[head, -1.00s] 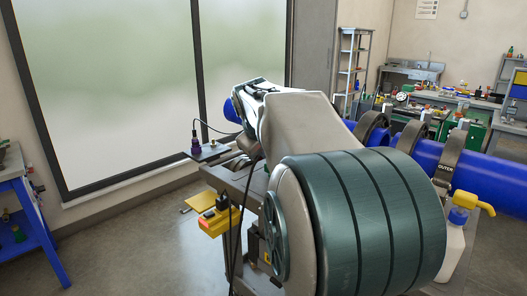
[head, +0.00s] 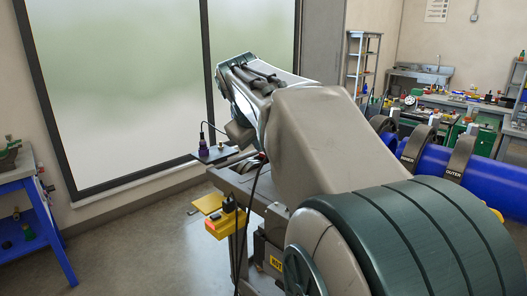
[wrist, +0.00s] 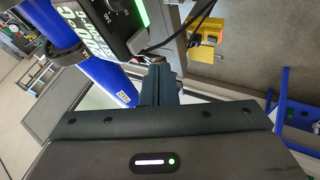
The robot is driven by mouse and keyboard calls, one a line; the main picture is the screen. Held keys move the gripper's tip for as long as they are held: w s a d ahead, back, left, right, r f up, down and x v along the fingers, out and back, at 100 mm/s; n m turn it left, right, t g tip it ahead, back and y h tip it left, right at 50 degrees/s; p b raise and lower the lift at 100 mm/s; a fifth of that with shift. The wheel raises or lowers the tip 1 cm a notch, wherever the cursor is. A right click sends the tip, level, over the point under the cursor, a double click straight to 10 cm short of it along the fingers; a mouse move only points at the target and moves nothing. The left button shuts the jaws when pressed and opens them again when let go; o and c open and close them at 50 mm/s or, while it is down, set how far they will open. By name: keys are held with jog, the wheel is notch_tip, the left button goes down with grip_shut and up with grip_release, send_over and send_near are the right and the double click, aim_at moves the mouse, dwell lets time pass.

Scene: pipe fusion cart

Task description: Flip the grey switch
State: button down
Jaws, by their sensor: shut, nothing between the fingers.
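No grey switch can be made out clearly in either view. In the wrist view a black control box (wrist: 112,28) with a lit digital display and a green light strip is at the top left; small white markings show near its upper edge. My gripper (wrist: 160,80) is shut and empty, in the middle of the wrist view, just below the box in the picture. I cannot tell whether it touches the box. In the head view my own arm covers the middle of the cart and hides the box and my fingertips.
A blue pipe (head: 436,160) runs through dark clamp rings on the right. A yellow box (head: 225,222) with a cable hangs on the cart's side; it also shows in the wrist view (wrist: 208,32). A blue table (head: 40,215) stands at the left, with open floor between.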

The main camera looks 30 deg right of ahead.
jog(key=v, duration=0.5)
jog(key=shift+d+r, duration=0.1)
jog(key=shift+d, duration=0.05)
jog(key=s+a+f+m+g+y, duration=0.1)
jog(key=s+a+f, duration=0.3)
jog(key=f, duration=0.5)
jog(key=s+a+f+g+y, duration=0.1)
jog(key=s+a+f+y, duration=0.1)
jog(key=s+a+f, duration=0.3)
jog(key=s+a+f+m+g+y, duration=0.1)
jog(key=s+a+f, duration=0.3)
jog(key=s+f, duration=0.4)
notch_tip(320, 180, down, 6)
jog(key=shift+s+a+r+m+g+y, duration=0.1)
jog(key=shift+s+a+m+g+y, duration=0.2)
jog(key=shift+y, duration=0.2)
jog(key=shift+d, duration=0.15)
